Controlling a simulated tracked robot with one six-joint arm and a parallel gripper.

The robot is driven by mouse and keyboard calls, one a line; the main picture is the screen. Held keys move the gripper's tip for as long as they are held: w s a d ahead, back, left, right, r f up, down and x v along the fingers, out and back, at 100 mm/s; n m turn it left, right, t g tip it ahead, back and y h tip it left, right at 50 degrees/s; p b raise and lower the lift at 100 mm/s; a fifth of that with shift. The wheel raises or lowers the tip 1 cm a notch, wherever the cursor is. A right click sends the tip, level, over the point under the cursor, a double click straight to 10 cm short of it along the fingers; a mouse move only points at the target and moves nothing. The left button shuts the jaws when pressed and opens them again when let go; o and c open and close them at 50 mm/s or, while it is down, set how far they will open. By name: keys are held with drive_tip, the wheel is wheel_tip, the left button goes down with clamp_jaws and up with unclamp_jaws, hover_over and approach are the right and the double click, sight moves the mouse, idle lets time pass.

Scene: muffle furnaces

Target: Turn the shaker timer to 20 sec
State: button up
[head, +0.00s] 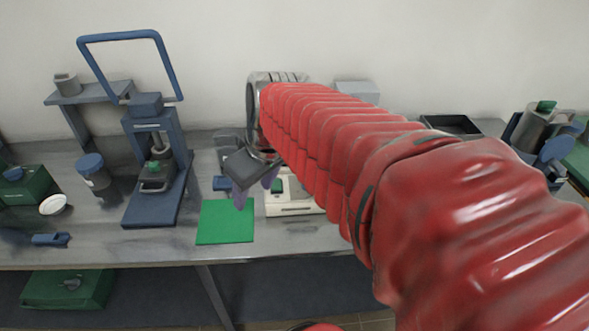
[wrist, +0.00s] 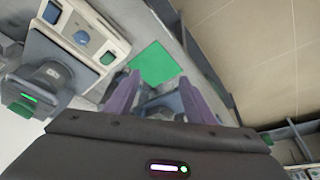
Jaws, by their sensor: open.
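A cream-coloured device (head: 292,205), which I take to be the shaker, stands on the bench behind my gripper and partly hidden by my red arm. In the wrist view the cream device (wrist: 98,28) is at the upper left. Its panel carries a blue round knob (wrist: 82,38) and a small green-blue square (wrist: 107,58). I cannot read any timer marks. My gripper (head: 257,193) is open and empty, pointing down above the bench, left of the device. In the wrist view its two purple fingers (wrist: 158,88) are apart, and the knob lies outside them to the left.
A green mat (head: 226,222) lies flat at the bench's front. A blue press (head: 157,170) with a raised handle stands left. A dark device with a green light (wrist: 45,88) sits beside the cream one. An open dark tray (head: 452,125) is at the right. Bench front holds some free room.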

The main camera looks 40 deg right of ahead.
drive_tip(key=w+d+f+n, duration=0.1)
drive_tip(key=w+d+f, duration=0.1)
drive_tip(key=d, duration=1.1)
drive_tip(key=w+d+f+n+y, duration=0.1)
drive_tip(key=d+f, duration=0.3)
drive_tip(key=d, duration=0.9)
drive_tip(key=shift+w+n+y, duration=0.3)
drive_tip(key=shift+w+n, duration=0.1)
drive_tip(key=shift+w, duration=0.25)
drive_tip(key=x, duration=1.3)
drive_tip(key=shift+w+f, duration=0.15)
drive_tip(key=shift+f, duration=0.2)
drive_tip(key=shift+d, duration=0.1)
drive_tip(key=c, duration=1.1)
drive_tip(key=shift+o, duration=0.2)
